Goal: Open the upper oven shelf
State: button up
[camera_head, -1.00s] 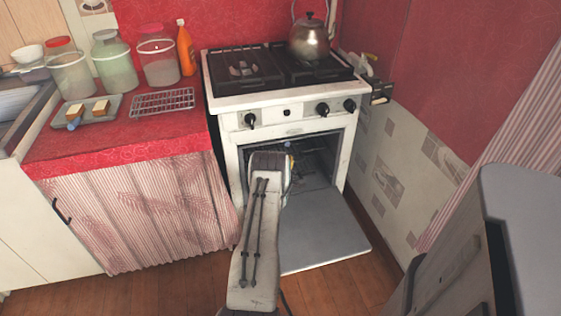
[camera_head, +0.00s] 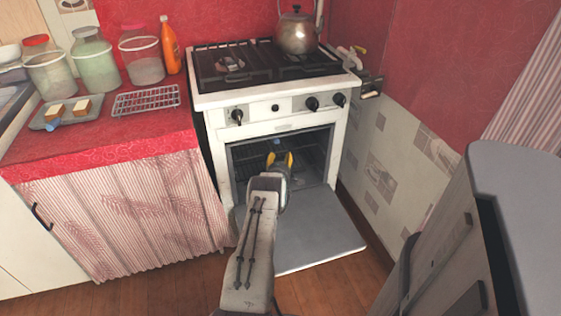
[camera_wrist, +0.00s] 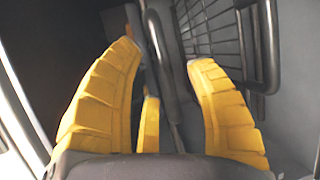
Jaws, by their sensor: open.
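The white oven (camera_head: 222,148) stands below the stove top, with its door (camera_head: 305,240) folded down flat in front. Inside the dark cavity, a wire shelf (camera_head: 245,168) shows faintly in the head view. My gripper (camera_head: 280,158) reaches into the oven opening with its yellow fingers forward. In the wrist view my gripper (camera_wrist: 163,55) is open, and a dark metal bar (camera_wrist: 158,60) runs between its fingers. A wire grid (camera_wrist: 212,25) and a thick curved bar (camera_wrist: 268,50) lie to the right. I cannot tell whether the fingers touch the bar.
A kettle (camera_head: 297,33) stands on the stove top. The counter (camera_head: 100,145) at left holds jars, an orange bottle (camera_head: 169,45), a wire rack (camera_head: 146,100) and a tray (camera_head: 45,124). A tiled wall (camera_head: 385,150) closes off the right side of the oven.

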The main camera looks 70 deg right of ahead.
jog(key=shift+b+x, duration=0.4)
jog(key=shift+x, duration=0.4)
jog(key=shift+c, duration=0.3)
grip_shut()
